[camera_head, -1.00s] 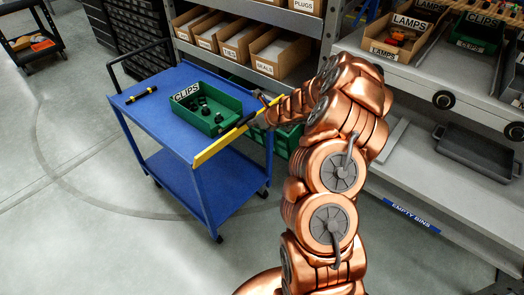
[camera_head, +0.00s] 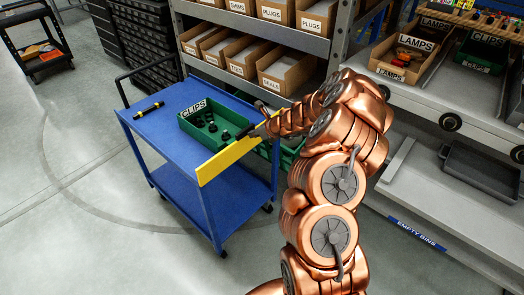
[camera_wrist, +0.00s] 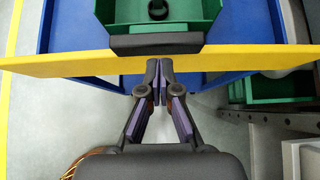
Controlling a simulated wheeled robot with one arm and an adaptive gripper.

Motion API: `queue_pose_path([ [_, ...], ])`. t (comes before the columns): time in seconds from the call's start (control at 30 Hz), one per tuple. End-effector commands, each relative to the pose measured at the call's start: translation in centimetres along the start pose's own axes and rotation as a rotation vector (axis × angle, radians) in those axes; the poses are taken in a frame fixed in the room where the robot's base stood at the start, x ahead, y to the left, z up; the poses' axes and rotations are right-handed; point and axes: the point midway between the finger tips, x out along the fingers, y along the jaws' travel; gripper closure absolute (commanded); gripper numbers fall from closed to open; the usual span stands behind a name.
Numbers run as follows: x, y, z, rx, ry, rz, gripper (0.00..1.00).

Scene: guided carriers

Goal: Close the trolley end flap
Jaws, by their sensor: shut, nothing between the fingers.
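The blue trolley (camera_head: 168,125) stands left of my arm, with its yellow end flap (camera_head: 226,160) along the near end. In the head view the flap's broad yellow face shows, and it looks tilted rather than lying flat. In the wrist view the flap (camera_wrist: 60,62) spans the picture, with a dark handle (camera_wrist: 155,44) at its middle. My gripper (camera_wrist: 159,66) is shut and empty, its fingertips at the flap just below the handle; they look to be touching it.
A green CLIPS bin (camera_head: 188,122) with dark parts sits on the trolley top close behind the flap. A black and yellow tool (camera_head: 149,109) lies left of it. Shelving with cardboard bins (camera_head: 285,72) stands behind. Green bins (camera_wrist: 262,88) are close on the right.

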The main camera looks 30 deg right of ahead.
Motion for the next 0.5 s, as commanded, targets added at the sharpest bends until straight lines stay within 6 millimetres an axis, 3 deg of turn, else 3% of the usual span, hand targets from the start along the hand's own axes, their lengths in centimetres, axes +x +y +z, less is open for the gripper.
queue_pose_path([
  [0.27,-1.9,-0.3,-1.4,0.002,-0.002,0.001,1.00],
  [0.5,-4.0,-0.9,-0.2,0.002,-0.003,-0.009,1.00],
])
